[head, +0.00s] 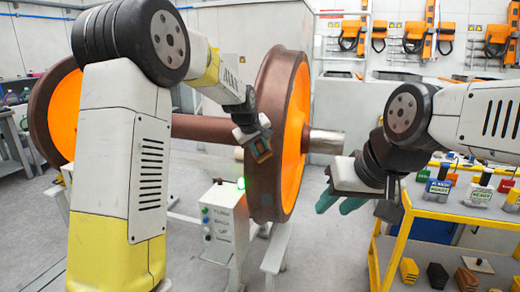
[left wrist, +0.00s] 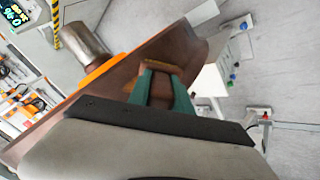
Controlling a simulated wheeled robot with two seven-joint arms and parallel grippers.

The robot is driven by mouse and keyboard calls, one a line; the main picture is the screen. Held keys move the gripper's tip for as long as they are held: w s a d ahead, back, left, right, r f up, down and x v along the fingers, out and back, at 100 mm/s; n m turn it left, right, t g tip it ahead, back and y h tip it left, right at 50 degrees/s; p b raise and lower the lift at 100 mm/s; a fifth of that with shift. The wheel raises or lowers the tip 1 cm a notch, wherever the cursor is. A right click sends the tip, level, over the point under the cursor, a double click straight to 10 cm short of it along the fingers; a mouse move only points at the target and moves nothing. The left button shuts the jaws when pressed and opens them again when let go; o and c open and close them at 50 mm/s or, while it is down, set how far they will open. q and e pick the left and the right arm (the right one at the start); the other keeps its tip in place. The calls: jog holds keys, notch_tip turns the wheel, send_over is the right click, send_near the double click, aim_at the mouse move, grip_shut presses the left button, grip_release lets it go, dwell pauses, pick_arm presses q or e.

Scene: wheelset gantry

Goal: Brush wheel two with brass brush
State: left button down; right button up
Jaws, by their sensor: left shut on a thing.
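The wheelset has two brown wheels with orange faces on a brown axle (head: 205,128). The right wheel (head: 270,90) is the one beside my left gripper; the left wheel (head: 62,115) is partly behind my arm. My left gripper (head: 257,146) is shut on a small brown block-like brush, in front of the right wheel's brown side. In the left wrist view the brush (left wrist: 162,67) sits between the green fingers, its tan end facing the brown wheel surface (left wrist: 130,75). I cannot tell whether it touches. My right gripper (head: 340,202) looks open and empty, right of the wheel.
A control box (head: 222,222) with buttons and a lit green lamp stands below the axle. A yellow-framed shelf (head: 440,213) at the right holds labelled blocks and several brushes or pads. Orange tools (head: 430,40) hang on the back wall. Grey floor lies open at the front middle.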

pick_arm(q)
jog(key=shift+w+d+r, duration=0.1)
jog(key=shift+w+r, duration=0.1)
jog(key=shift+r, duration=0.75)
jog(key=shift+w+r, duration=0.2)
jog(key=shift+r, duration=0.7)
jog(key=shift+w+d+r, duration=0.1)
jog(key=shift+w+r, duration=0.25)
jog(key=shift+r, duration=0.55)
jog(key=shift+w+d+r, duration=0.1)
jog(key=shift+w+r, duration=0.2)
jog(key=shift+r, duration=0.55)
jog(key=shift+s+a+f, duration=0.1)
jog(key=shift+s+f, duration=0.25)
jog(key=shift+f, duration=0.9)
jog(key=shift+s+a+f, duration=0.1)
jog(key=shift+s+f, duration=0.25)
jog(key=shift+f, duration=0.85)
jog(key=shift+s+a+f, duration=0.1)
jog(key=shift+s+f, duration=0.25)
jog(key=shift+f, duration=1.15)
jog(key=shift+w+r, duration=0.1)
jog(key=shift+r, duration=0.05)
